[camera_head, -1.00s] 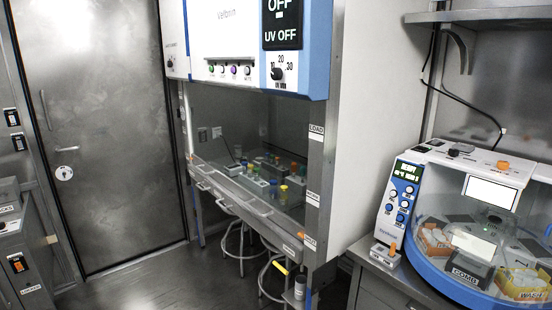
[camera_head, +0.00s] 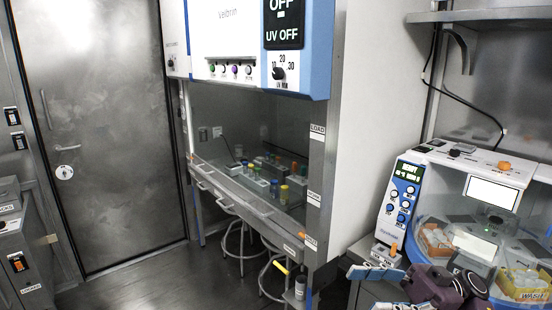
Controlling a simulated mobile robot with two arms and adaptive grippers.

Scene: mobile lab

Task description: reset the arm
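My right gripper (camera_head: 385,289) shows at the lower right, in front of the blue-and-white round machine (camera_head: 398,208). Its two pale blue-grey fingers point left and are spread apart, with nothing visible between them. The dark wrist of my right arm covers part of the machine's front rim and the bench below. My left gripper and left arm are out of view.
A white cabinet with a glass-fronted work area (camera_head: 250,205) holding small colored-cap bottles stands in the middle, with stools below. A metal door (camera_head: 105,140) is at the left. The floor (camera_head: 150,280) before the door is clear. A shelf (camera_head: 490,15) hangs upper right.

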